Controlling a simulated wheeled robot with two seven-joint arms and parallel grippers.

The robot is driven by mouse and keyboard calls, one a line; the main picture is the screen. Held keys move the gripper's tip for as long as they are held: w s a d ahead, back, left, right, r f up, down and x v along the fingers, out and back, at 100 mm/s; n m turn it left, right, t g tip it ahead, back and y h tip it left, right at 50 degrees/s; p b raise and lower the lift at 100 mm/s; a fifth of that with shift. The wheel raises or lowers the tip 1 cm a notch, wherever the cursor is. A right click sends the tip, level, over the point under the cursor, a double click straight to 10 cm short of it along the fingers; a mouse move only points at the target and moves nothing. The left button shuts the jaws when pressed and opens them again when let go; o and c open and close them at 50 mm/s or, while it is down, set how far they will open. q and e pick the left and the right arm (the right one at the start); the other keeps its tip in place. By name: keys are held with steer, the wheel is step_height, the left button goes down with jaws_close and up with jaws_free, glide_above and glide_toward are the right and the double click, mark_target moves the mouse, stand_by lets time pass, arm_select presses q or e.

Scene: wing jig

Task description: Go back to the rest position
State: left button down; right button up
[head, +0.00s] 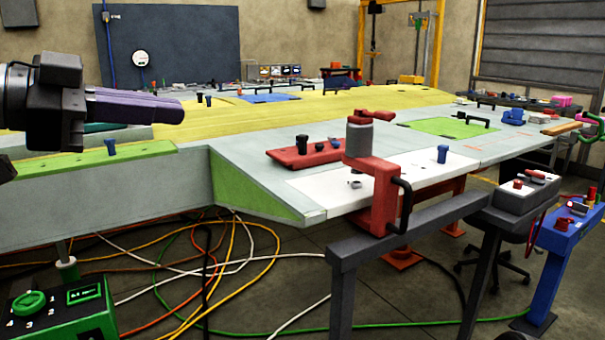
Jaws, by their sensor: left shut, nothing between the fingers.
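My left gripper (150,106) comes in from the left edge in the head view, with its dark wrist and purple-grey fingers pointing right. The fingers are together with nothing between them. It hangs in the air and shows in front of the far left part of the wing (245,116). A gap to the surface beneath cannot be judged exactly. My right gripper is not in view.
A red clamp (382,190) stands at the wing's near edge beside a grey rail (410,226). A red plate (304,155) and green panel (447,127) lie on the wing. A green control box (60,312) is lower left. Loose cables (215,270) cover the floor.

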arm_select(q)
steer(key=w+a+f+n+t+y, duration=0.2)
steer(key=w+a+n+t+y, duration=0.15)
steer(key=w+n, duration=0.4)
steer(key=w+f+n+y, duration=0.3)
steer(key=w+f+n, duration=0.2)
steer(key=w+f, duration=0.8)
steer(key=d+f+n+g+y, duration=0.1)
steer(key=d+f+n+g, duration=0.1)
steer(key=f, duration=1.6)
steer(key=d+f+n+g+y, duration=0.2)
steer(key=f+n, duration=0.1)
steer(key=f, duration=1.6)
steer(key=s+d+f+g, duration=0.2)
steer(key=s+f, duration=0.6)
steer(key=f, duration=0.3)
steer(key=s+d+f+g, duration=0.1)
steer(key=s+d+f, duration=0.2)
steer(key=s+f, duration=0.6)
steer(key=s+d+f+g+h, duration=0.1)
steer(key=s+d+f+g, duration=0.1)
steer(key=s+f, duration=0.55)
steer(key=s+d+f+g, duration=0.2)
steer(key=s+f+g, duration=0.15)
steer(key=s, duration=0.65)
step_height(320, 180, up, 12)
steer(key=s+p, duration=0.1)
steer(key=p, duration=1.2)
